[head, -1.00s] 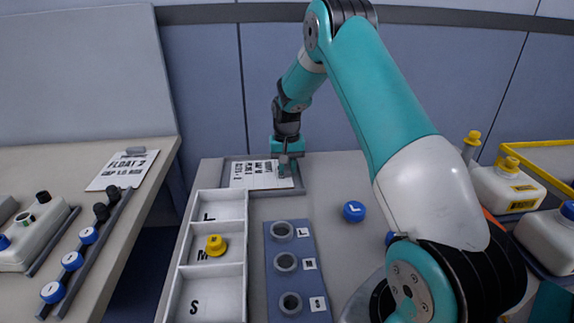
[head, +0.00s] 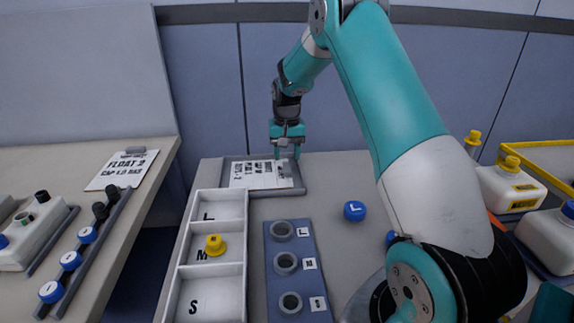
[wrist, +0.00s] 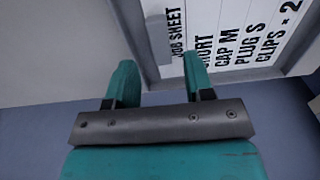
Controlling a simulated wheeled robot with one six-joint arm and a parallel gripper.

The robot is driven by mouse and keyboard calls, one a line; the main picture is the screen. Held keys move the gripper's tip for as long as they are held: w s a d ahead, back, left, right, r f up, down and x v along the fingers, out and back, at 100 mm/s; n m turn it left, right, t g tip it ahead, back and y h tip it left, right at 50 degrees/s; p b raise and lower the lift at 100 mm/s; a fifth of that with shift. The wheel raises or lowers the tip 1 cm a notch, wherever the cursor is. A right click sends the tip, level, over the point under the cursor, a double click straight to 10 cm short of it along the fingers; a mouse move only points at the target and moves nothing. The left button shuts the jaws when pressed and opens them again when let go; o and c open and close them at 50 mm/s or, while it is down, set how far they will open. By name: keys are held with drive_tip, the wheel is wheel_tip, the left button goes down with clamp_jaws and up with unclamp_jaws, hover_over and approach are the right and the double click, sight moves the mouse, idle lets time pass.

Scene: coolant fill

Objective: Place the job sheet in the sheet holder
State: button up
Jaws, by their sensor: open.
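The job sheet (head: 258,174) is a white sheet with black print, lying flat within the grey frame of the sheet holder (head: 274,191) at the back of the table. In the wrist view the sheet (wrist: 225,35) reads "JOB SHEET", "SHORT", "CAP M", "PLUG S" and "CLIPS × 2", and the holder's grey rim (wrist: 135,25) runs along its edge. My gripper (head: 287,155) is open and empty, above the back right part of the holder. Its two teal fingers (wrist: 158,75) show apart in the wrist view, with nothing between them.
A white tray marked L, M, S (head: 217,192) holds a yellow cap (head: 215,244). A blue-grey rack (head: 270,270) with several grey rings stands beside it. A blue L cap (head: 354,210) lies to the right. White jugs (head: 512,187) stand at far right; another clipboard (head: 122,170) lies left.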

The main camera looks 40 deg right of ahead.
wheel_tip(320, 180, up, 7)
drive_tip(key=s+a+r+n, duration=0.3)
drive_tip(key=a+r, duration=0.2)
drive_tip(key=a, duration=0.6)
drive_tip(key=s+a+r+n+y, duration=0.25)
drive_tip(key=s+a+n, duration=0.25)
drive_tip(key=s+a, duration=0.6)
drive_tip(key=s+a+n+y, duration=0.1)
drive_tip(key=s+a+n, duration=0.2)
drive_tip(key=s, duration=0.6)
drive_tip(key=s+a+n, duration=0.3)
drive_tip(key=s+a, duration=0.5)
drive_tip(key=shift+s+y, duration=0.35)
drive_tip(key=shift+s, duration=0.05)
drive_tip(key=shift+r+p, duration=0.7)
drive_tip(key=shift+r, duration=0.25)
